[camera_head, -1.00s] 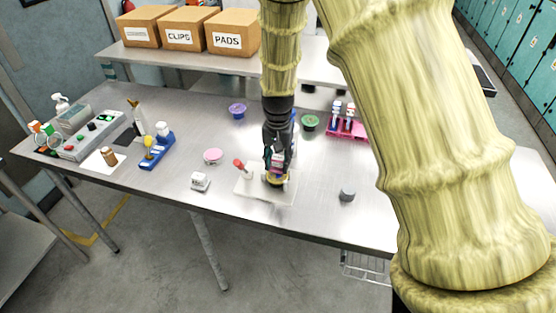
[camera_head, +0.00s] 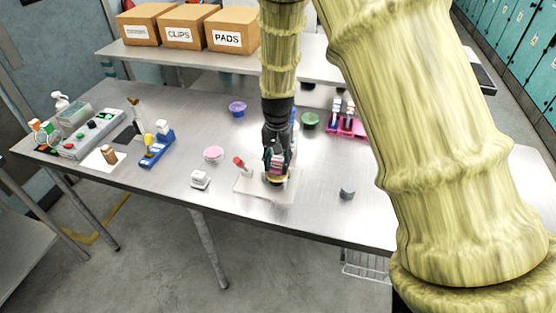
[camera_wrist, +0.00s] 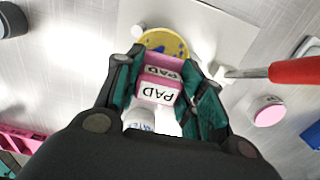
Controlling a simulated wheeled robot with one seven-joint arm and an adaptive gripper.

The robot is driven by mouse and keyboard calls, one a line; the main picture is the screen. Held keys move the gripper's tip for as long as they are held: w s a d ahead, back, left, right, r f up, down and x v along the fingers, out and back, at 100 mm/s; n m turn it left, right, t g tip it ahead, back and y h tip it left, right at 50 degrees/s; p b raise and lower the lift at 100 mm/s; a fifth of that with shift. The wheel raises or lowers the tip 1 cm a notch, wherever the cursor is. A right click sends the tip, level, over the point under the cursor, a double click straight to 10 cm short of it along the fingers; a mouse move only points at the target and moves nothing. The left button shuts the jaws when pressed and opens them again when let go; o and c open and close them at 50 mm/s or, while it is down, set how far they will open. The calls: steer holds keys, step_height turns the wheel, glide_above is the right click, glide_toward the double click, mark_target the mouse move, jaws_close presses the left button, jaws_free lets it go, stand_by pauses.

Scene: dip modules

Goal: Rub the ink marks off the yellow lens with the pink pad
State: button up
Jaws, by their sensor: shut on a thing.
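The yellow lens (camera_wrist: 176,43) lies just beyond the pad, on a white board (camera_wrist: 115,85). Dark bluish ink marks show on the part of the lens left uncovered. The pad covers part of the lens; I cannot tell whether it touches it. In the head view my gripper (camera_head: 274,165) is low over the board (camera_head: 252,188), and a yellow edge of the lens (camera_head: 277,181) shows beneath it.
A pink-topped round pot (camera_head: 213,154), a small white block (camera_head: 200,179) and a grey cylinder (camera_head: 347,192) stand nearby. A pink rack (camera_head: 347,128) is behind right.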

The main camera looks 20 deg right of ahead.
mark_target(276, 178)
steer(key=shift+s+a, duration=0.4)
steer(key=shift+s, duration=0.2)
steer(key=shift+s+a, duration=0.15)
steer(key=shift+s+a+p, duration=0.4)
steer(key=shift+s+a, duration=0.05)
steer(key=shift+s, duration=0.25)
steer(key=shift+s+d+p, duration=0.15)
steer(key=shift+p, duration=0.2)
steer(key=shift+w+d, duration=0.15)
steer(key=shift+w, duration=0.05)
steer(key=shift+w+d, duration=0.5)
steer(key=shift+w, duration=0.1)
steer(key=shift+w+d, duration=0.1)
steer(key=shift+w, duration=0.05)
